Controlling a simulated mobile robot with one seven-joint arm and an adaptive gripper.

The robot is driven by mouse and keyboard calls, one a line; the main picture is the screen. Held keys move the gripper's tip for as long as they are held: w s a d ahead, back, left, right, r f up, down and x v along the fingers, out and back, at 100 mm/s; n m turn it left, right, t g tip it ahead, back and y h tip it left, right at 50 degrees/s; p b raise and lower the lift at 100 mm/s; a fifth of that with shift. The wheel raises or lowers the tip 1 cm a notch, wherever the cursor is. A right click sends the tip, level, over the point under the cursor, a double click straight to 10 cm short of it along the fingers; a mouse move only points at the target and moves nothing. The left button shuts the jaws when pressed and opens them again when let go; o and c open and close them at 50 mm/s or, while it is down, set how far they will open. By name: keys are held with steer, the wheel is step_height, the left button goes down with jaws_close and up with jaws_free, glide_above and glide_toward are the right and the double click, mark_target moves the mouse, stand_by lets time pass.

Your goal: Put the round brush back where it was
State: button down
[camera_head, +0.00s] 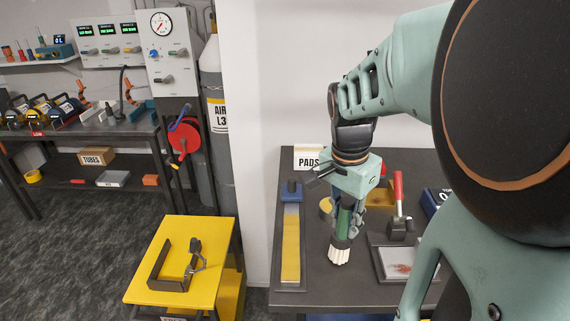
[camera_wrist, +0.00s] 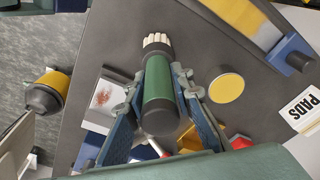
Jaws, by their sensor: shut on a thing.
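The round brush has a green handle with dark ends and pale bristles. My gripper (camera_wrist: 160,105) is shut on its green handle (camera_wrist: 158,80). In the head view my gripper (camera_head: 345,215) holds the round brush (camera_head: 340,252) bristles down over the dark bench (camera_head: 335,290). The bristles point away from the wrist camera. I cannot tell whether the bristle tips touch the bench. A round yellow pad (camera_wrist: 227,88) lies on the bench beside the gripper. It shows partly behind the gripper in the head view (camera_head: 325,205).
A long yellow strip in a tray (camera_head: 291,245) with a blue end block lies left of the brush. A stained plate (camera_head: 397,263) and a red-handled tool (camera_head: 398,190) are at the right. A PADS sign (camera_head: 307,158) stands at the back. A yellow stand (camera_head: 150,280) is further left.

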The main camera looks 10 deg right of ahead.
steer(key=shift+f, duration=0.25)
steer(key=shift+f, duration=0.15)
steer(key=c, duration=1.7)
jaws_free()
